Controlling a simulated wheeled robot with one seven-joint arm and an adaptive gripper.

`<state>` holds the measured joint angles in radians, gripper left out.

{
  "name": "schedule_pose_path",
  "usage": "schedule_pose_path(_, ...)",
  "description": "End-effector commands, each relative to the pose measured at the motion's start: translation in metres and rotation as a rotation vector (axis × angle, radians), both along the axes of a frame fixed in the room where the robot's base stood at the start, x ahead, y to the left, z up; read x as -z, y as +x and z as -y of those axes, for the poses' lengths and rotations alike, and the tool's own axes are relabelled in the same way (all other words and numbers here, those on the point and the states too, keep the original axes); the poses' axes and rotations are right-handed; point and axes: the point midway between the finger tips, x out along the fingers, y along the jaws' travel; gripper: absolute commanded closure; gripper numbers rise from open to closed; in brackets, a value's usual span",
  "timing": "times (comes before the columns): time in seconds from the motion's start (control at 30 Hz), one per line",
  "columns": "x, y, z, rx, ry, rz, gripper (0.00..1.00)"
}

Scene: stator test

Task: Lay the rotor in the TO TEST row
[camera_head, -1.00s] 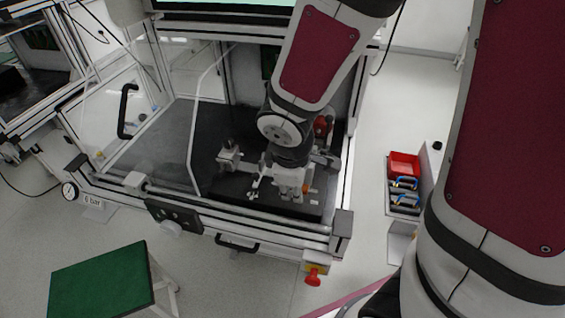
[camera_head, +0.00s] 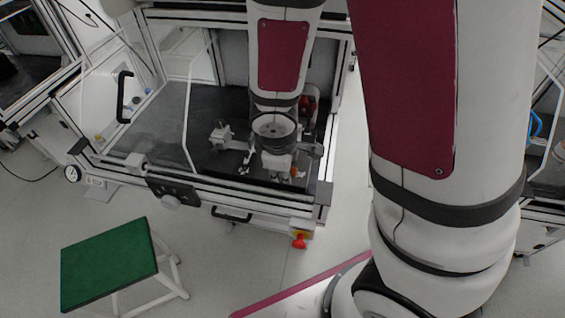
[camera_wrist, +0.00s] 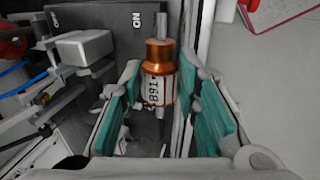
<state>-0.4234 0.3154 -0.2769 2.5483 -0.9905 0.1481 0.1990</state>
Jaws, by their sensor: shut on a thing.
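In the wrist view the rotor (camera_wrist: 160,58) has copper windings, a grey metal shaft end and a white label with red lines and dark digits. It lies lengthwise between the teal-padded fingers of my gripper (camera_wrist: 160,84), which is shut on it. In the head view my gripper (camera_head: 277,168) is low inside the framed test station (camera_head: 172,128), over its dark floor near the front right. I cannot make out the rotor clearly there. I cannot make out a TO TEST row in either current view.
A dark plate with ON and OFF marks (camera_wrist: 100,20) lies under the rotor. A grey clamp-like fixture (camera_wrist: 85,47) stands close left of my gripper. The station has a front rail and a clear panel. A green-topped stool (camera_head: 108,262) stands in front. A red knob (camera_head: 299,241) sits at the front corner.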

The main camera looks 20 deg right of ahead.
Motion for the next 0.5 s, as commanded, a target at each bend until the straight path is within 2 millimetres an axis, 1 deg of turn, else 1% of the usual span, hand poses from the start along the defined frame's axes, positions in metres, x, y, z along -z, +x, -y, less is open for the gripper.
schedule_pose_path(0.23,-0.002,0.0,0.0,0.0,-0.001,0.001,1.0)
schedule_pose_path(0.5,-0.015,-0.001,0.0,0.0,-0.001,0.0,1.0)
